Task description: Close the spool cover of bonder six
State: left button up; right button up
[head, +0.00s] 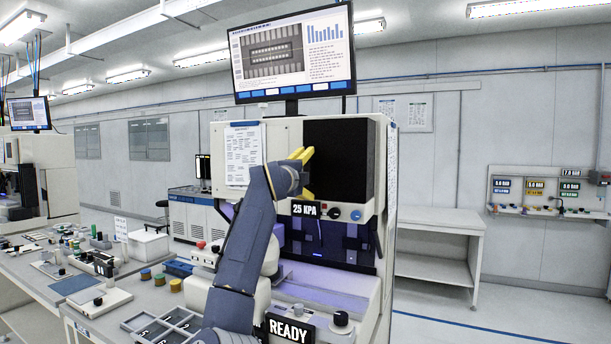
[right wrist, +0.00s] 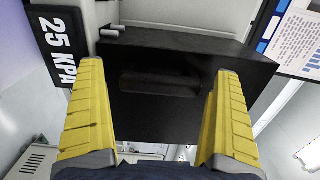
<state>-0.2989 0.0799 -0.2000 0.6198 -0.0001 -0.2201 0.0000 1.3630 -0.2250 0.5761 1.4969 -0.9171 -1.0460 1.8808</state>
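The bonder (head: 288,135) stands in the middle of the head view. A black box-like cover (head: 338,160), which looks like the spool cover, is on its upper front. In the right wrist view the black cover (right wrist: 215,65) shows a dark bar-like handle (right wrist: 160,84) across its face. I cannot tell how far the cover stands open. My right gripper (head: 305,158) is at the cover's left side in the head view. In the right wrist view its yellow fingers (right wrist: 160,115) are wide apart with nothing between them; the handle lies beyond. My left gripper is out of view.
A 25 KPA display (head: 306,208) and knobs sit just below the cover. A monitor (head: 292,55) is above, and a paper sheet (head: 244,154) hangs left of the cover. A READY display (head: 290,330) is low in front. Benches with small parts (head: 100,262) are left.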

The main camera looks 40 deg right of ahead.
jog(key=v, duration=1.2)
dwell(0.5)
